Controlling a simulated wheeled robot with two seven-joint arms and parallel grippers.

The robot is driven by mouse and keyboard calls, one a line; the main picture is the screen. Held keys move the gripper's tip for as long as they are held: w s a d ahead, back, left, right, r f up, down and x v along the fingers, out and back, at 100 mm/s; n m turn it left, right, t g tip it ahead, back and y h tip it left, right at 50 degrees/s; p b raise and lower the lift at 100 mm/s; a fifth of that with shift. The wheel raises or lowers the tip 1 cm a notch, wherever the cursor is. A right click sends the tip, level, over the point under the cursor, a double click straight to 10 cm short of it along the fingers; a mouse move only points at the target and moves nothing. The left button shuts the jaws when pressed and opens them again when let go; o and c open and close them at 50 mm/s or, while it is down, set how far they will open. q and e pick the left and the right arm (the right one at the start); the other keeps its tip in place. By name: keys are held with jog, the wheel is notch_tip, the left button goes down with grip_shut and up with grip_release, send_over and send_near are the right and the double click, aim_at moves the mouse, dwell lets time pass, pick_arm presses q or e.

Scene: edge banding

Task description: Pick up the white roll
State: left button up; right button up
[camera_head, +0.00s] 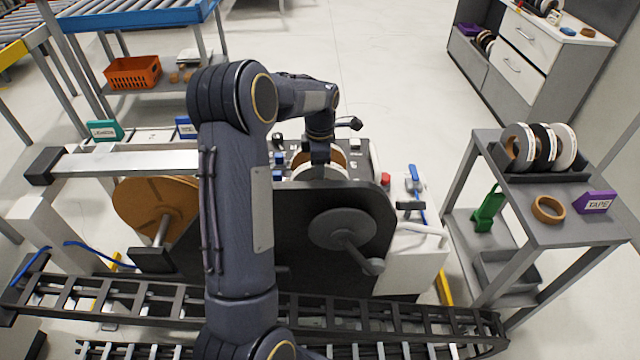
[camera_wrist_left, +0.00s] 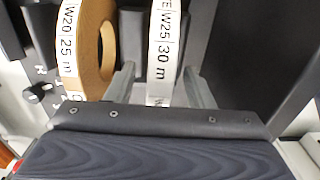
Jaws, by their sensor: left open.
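The white roll (camera_wrist_left: 164,50), marked W25 30 m, stands on edge in the left wrist view. It also shows in the head view (camera_head: 318,173), mostly hidden behind the black machine panel and my wrist. My left gripper (camera_wrist_left: 160,88) is open, with one finger on each side of the white roll; I cannot tell whether they touch it. In the head view my left gripper (camera_head: 320,158) reaches down over the machine. A brown roll (camera_wrist_left: 107,45), marked W20 25 m, stands just left of the white roll. My right gripper is not in view.
The black panel (camera_head: 375,215) with a crank stands in front of the rolls. A large brown reel (camera_head: 150,207) is at left. A grey cart (camera_head: 520,220) at right holds several rolls, a loose brown ring (camera_head: 548,209) and a purple TAPE sign (camera_head: 596,202).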

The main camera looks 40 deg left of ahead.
pick_arm(q)
grip_shut()
jog(key=shift+r, duration=0.1)
dwell(0.3)
